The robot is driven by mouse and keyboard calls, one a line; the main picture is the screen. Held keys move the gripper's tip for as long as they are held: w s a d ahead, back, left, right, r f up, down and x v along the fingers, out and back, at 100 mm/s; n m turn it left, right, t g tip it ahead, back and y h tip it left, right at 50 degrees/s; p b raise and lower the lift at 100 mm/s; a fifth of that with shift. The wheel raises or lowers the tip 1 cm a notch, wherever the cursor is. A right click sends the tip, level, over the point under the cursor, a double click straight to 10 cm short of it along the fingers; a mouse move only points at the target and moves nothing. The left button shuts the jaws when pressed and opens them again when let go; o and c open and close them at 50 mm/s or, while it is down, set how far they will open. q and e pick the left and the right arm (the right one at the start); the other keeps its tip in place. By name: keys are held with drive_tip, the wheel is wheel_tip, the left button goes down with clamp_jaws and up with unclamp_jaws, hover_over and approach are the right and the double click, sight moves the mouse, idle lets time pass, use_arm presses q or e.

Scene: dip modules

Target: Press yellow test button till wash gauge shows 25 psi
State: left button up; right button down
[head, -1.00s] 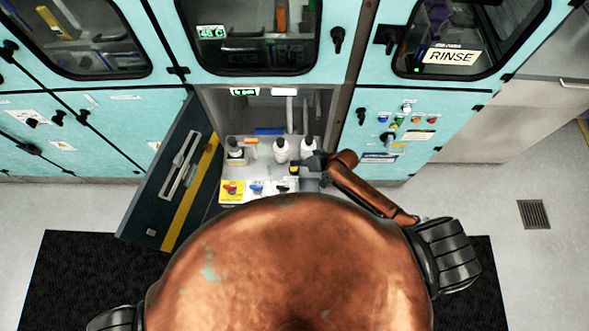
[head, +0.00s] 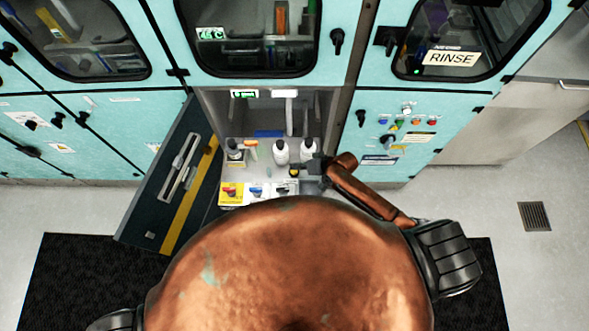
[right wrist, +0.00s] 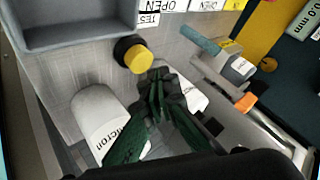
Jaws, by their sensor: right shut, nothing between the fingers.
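The yellow test button (right wrist: 138,59) sits in a black collar on the grey panel in the right wrist view, beside a partly cut-off TEST label. It also shows small in the head view (head: 294,171). My right gripper (right wrist: 158,76) is shut and empty, its fingertips close beside the button's lower right edge; I cannot tell whether they touch it. In the head view my right gripper (head: 305,184) reaches into the open cabinet bay. A small green display (head: 244,93) above the bay is too small to read, and I cannot tell if it is the wash gauge. My left gripper is out of view.
White bottles (head: 281,152) stand in the bay, and one (right wrist: 100,115) is near the gripper in the right wrist view. A grey tray (right wrist: 75,25) and a valve with an orange tip (right wrist: 245,102) flank the button. The dark door (head: 175,175) hangs open at left.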

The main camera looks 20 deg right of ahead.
drive_tip(key=shift+f, duration=0.1)
idle(0.5)
drive_tip(key=shift+f, duration=0.3)
drive_tip(key=shift+f+b, duration=0.4)
drive_tip(key=shift+f, duration=0.3)
idle(0.9)
drive_tip(key=shift+r, duration=0.15)
drive_tip(key=shift+r+p, duration=0.95)
drive_tip(key=shift+p, duration=0.15)
wheel_tip(320, 180, up, 5)
drive_tip(key=p, duration=0.5)
drive_tip(key=shift+r, duration=0.1)
